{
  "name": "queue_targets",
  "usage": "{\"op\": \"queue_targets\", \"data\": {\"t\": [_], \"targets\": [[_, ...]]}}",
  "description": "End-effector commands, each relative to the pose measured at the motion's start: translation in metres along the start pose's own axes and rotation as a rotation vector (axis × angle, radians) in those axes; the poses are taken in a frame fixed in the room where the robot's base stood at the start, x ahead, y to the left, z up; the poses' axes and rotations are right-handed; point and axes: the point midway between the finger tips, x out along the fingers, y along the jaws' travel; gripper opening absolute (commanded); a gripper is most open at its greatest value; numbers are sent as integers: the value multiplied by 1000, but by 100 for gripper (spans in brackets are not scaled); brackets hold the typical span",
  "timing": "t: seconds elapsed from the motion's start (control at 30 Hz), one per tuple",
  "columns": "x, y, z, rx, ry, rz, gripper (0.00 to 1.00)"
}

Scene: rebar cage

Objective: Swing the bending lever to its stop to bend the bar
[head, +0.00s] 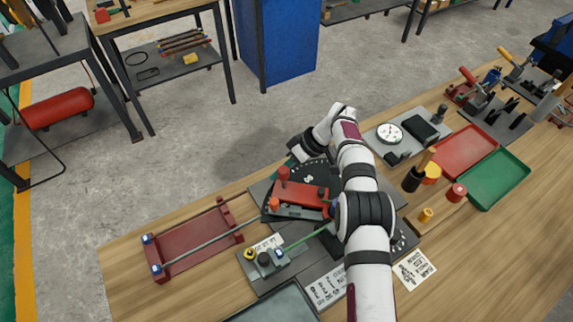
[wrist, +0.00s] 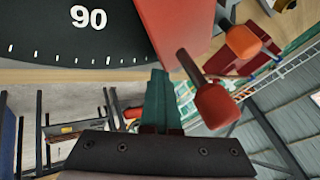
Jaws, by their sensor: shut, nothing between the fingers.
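The bending lever (head: 300,193) is a red arm over a black dial plate, with an upright red handle (head: 283,173). It also shows in the wrist view as a red block (wrist: 172,28) with a red-capped handle (wrist: 215,106). The grey bar (head: 205,243) runs from the left towards the bender. My gripper (wrist: 157,75) is shut and empty, its teal fingers beside the lever and left of the handle in the wrist view. Whether they touch is unclear. The dial (wrist: 70,35) shows "90" there. In the head view my arm covers part of the bender, and the fingertips cannot be made out.
A red stand (head: 195,240) is at the left. A green strip (head: 305,239) and small knobs lie at the bender's front. A gauge tray (head: 408,132), a red tray (head: 463,150), a green tray (head: 496,180) and dark cups stand to the right. Bare wood lies front left.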

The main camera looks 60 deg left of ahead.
Motion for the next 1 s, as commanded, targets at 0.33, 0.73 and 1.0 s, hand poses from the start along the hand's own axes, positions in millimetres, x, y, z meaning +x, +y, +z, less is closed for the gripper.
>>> {"op": "queue_targets", "data": {"t": [0.33,0.73,1.0], "targets": [[5,-8,5,-42,-31,-25,0],[5,-8,6,-43,-32,-24,0],[-47,-6,3,-42,-26,-20,0]]}}
